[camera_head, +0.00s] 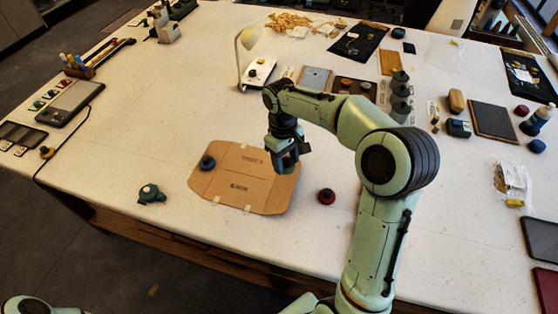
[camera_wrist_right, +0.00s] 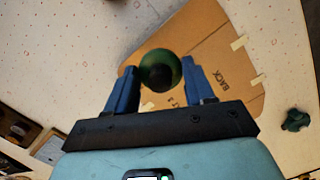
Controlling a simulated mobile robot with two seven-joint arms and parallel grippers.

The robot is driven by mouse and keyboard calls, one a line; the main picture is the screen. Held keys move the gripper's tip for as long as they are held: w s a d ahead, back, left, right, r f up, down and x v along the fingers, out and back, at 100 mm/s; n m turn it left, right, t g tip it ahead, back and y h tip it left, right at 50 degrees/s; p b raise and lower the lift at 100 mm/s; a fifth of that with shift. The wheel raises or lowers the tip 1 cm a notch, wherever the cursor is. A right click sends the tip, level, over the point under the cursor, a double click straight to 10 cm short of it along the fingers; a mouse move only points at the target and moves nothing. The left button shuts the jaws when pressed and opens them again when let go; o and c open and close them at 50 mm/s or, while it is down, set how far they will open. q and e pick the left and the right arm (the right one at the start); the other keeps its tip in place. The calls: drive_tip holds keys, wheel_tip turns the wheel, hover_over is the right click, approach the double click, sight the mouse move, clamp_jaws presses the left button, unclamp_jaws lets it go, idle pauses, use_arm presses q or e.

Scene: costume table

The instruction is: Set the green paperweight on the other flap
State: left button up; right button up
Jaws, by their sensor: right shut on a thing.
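A flat brown cardboard piece (camera_head: 232,184) with flaps and printed lettering lies on the table; it also shows in the right wrist view (camera_wrist_right: 215,45). A dark blue paperweight (camera_head: 207,162) sits on its left flap. My right gripper (camera_head: 286,168) is above the cardboard's right side. It is shut on the green paperweight (camera_wrist_right: 161,70), which sits between the blue fingertips in the right wrist view. In the head view the fingers mostly hide it. I cannot tell the exact gap to the cardboard. My left gripper is out of view.
A red paperweight (camera_head: 327,196) stands on the table right of the cardboard. A green tape-dispenser-like item (camera_head: 151,193) stands to its left. A white lamp (camera_head: 247,45) and several dark cylinders (camera_head: 400,90) stand farther back. The table in front of the cardboard is clear.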

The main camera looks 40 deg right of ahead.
sight(287, 183)
drive_tip(key=shift+s+f+b, duration=0.15)
drive_tip(key=shift+f+b, duration=0.15)
drive_tip(key=shift+f, duration=0.75)
drive_tip(key=shift+f+b, duration=0.55)
drive_tip(key=shift+f, duration=0.6)
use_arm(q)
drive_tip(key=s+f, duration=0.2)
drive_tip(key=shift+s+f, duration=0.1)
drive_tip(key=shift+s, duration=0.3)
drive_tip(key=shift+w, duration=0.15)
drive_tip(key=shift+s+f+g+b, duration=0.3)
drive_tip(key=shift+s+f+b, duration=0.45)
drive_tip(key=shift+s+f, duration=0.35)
use_arm(e)
drive_tip(key=shift+f, duration=2.2)
drive_tip(key=o, duration=1.3)
drive_tip(key=shift+o, duration=0.2)
drive_tip(key=r, duration=0.4)
drive_tip(key=w+r+p, duration=0.1)
drive_tip(key=r, duration=0.4)
drive_tip(key=r+p, duration=0.1)
drive_tip(key=r, duration=0.3)
drive_tip(key=shift+w+r, duration=0.2)
drive_tip(key=shift+w, duration=0.2)
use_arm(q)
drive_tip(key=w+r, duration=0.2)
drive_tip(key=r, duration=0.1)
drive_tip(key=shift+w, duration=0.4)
